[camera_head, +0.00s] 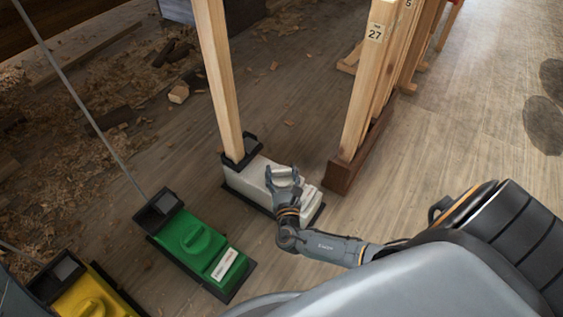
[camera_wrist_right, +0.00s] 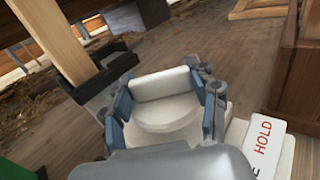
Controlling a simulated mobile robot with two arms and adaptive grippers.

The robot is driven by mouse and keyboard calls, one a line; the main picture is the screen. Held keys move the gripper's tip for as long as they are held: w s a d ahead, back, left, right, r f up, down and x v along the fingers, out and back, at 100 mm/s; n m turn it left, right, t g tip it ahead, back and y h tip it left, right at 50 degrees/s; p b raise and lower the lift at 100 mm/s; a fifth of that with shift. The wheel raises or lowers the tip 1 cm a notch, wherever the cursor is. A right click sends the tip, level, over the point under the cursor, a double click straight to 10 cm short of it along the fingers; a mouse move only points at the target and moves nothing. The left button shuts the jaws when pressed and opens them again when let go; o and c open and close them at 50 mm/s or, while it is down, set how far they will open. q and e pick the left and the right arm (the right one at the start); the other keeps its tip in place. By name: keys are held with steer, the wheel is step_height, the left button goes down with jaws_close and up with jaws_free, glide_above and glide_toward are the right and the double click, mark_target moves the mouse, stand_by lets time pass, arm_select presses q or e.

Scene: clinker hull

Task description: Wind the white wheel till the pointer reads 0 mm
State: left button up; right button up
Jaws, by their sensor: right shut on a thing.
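The white wheel (camera_wrist_right: 165,118) is a round disc with a raised bar across it, on top of a white unit (camera_head: 243,181). My right gripper (camera_head: 283,176) is on this unit and mostly hides the wheel in the head view. In the right wrist view its blue-padded fingers (camera_wrist_right: 165,98) are on either side of the wheel, shut on it. A white label (camera_wrist_right: 264,140) beside the wheel shows the red word HOLD; part of its text is hidden. I cannot make out a pointer or a mm scale. My left gripper is not in view.
A wooden post (camera_head: 222,85) stands in the black socket at the unit's far end. Wooden uprights marked 27 (camera_head: 366,75) stand on a brown foot to the right. Green (camera_head: 197,245) and yellow (camera_head: 88,298) units sit to the left. Wood chips litter the floor behind.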

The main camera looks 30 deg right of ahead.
steer(key=o, duration=1.2)
steer(key=shift+c, duration=0.2)
steer(key=v, duration=0.7)
steer(key=shift+s+a, duration=0.1)
steer(key=shift+s, duration=0.1)
